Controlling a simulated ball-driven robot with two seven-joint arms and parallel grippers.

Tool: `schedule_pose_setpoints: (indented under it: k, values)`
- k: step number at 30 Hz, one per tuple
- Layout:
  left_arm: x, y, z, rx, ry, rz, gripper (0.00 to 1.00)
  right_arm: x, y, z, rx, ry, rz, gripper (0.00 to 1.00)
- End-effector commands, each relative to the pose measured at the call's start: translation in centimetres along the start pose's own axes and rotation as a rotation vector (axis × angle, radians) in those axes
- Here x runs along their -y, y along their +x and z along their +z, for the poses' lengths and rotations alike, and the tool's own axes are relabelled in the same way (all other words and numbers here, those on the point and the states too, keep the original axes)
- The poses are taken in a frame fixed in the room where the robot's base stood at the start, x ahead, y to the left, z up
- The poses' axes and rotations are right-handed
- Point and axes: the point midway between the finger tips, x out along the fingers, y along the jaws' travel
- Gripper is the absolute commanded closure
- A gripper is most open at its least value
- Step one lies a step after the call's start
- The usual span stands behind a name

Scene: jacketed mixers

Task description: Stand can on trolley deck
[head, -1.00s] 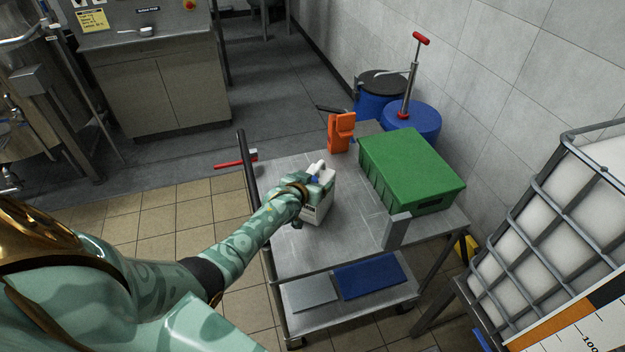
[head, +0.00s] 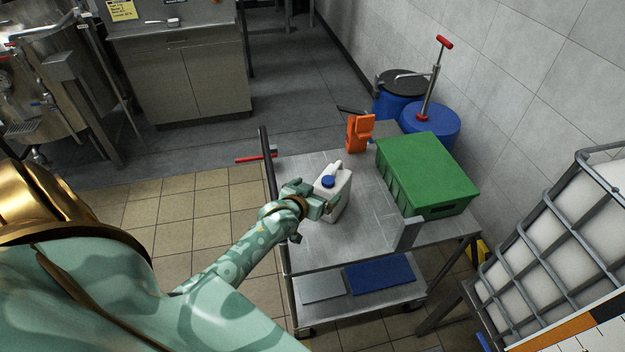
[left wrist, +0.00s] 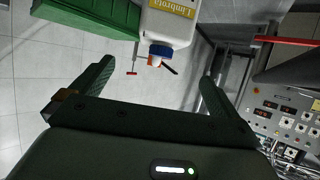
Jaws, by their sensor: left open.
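The white can (head: 332,190) with a blue cap stands upright on the metal deck of the trolley (head: 345,238), left of the green crate. My left gripper (head: 322,206) is at the can's near left side, its fingers apart. In the left wrist view the can (left wrist: 168,22) with its yellow label is beyond the fingertips of my open left gripper (left wrist: 155,85), and no finger closes on it there. The can's far side is hidden. My right gripper is in neither view.
A green crate (head: 425,170) and an orange item (head: 359,133) stand on the deck's far part. A grey upright plate (head: 407,234) is at the near right edge. A dark post (head: 268,165) rises at the left edge. A caged white tank (head: 560,240) stands right.

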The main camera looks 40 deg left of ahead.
Motion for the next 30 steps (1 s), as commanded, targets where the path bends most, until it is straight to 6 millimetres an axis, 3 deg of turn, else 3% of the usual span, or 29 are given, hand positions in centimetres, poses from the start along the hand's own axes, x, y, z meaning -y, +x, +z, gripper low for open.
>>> schedule_pose_setpoints:
  k: [4, 14, 20, 24, 26, 30]
  values:
    - [0.0, -1.7, 0.0, 0.0, 0.0, 0.001, 0.0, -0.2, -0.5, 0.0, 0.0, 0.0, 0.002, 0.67]
    - [-0.3, -2.2, -0.2, -0.006, 0.003, 0.005, 0.0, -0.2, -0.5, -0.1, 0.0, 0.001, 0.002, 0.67]
    - [-3.8, -4.1, -3.7, -0.107, 0.051, 0.068, 0.0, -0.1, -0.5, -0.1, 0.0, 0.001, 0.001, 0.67]
    - [-8.2, -7.2, -7.0, -0.216, 0.107, 0.145, 0.0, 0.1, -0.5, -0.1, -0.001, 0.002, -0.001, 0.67]
    - [-10.0, -7.9, -5.1, -0.196, 0.139, 0.177, 0.0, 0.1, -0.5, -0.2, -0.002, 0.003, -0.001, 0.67]
    - [-10.4, -7.2, 1.5, -0.068, 0.173, 0.187, 0.0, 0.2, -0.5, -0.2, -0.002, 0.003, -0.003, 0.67]
